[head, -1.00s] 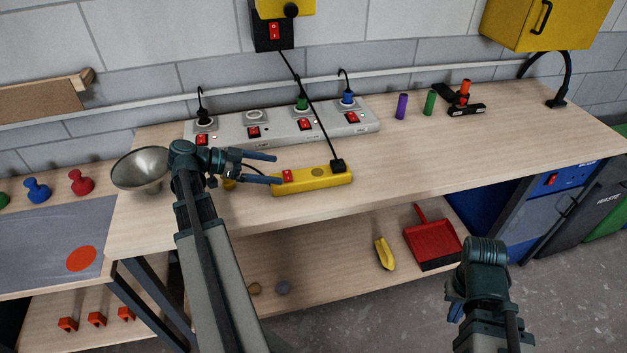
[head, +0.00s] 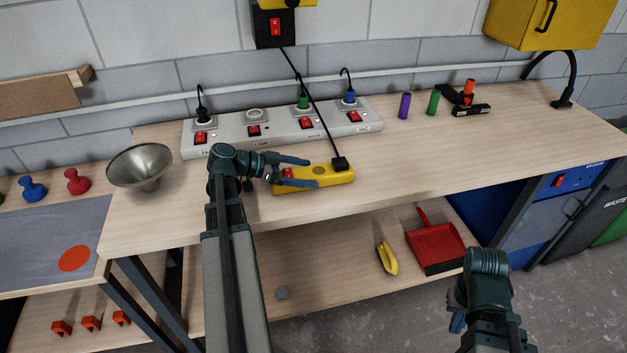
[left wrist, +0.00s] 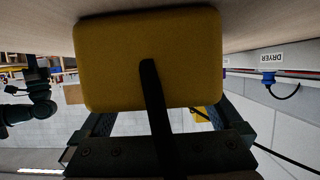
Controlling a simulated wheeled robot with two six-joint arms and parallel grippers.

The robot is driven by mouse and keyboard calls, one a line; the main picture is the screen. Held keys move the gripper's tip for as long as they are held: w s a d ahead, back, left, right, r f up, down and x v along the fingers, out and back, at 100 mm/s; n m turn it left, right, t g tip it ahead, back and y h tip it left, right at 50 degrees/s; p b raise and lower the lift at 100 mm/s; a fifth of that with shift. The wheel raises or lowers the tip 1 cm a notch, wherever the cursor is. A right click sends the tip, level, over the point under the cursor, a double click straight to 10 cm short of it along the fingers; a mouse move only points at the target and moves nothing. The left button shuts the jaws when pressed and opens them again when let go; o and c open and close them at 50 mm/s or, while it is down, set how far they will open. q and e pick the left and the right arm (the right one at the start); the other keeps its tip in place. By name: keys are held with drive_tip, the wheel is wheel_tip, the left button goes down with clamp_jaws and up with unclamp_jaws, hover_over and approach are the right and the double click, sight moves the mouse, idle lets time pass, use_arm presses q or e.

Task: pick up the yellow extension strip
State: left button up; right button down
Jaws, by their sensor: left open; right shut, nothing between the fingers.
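The yellow extension strip (head: 338,176) lies on the bench near its front edge, with a red switch at its left end and a black plug in its right end. My left gripper (head: 312,172) is open, with one finger behind the strip's left half and one in front. In the left wrist view the strip's yellow end (left wrist: 110,60) fills the space ahead between the fingers, with a dark cable crossing it. I cannot tell whether the fingers touch it. My right gripper (head: 456,322) is shut and empty, low in front of the bench.
A long grey power strip (head: 276,130) with red switches stands behind the yellow one. A metal bowl (head: 140,168) is to the left. Purple (head: 404,106) and green (head: 432,103) cylinders stand to the right. A black cable rises from the yellow strip's plug to a wall switch box (head: 274,28).

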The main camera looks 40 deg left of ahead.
use_arm(q)
drive_tip(key=shift+w+d+f, duration=0.15)
drive_tip(key=shift+w+d, duration=0.1)
drive_tip(key=shift+w, duration=0.1)
clamp_jaws()
idle(0.4)
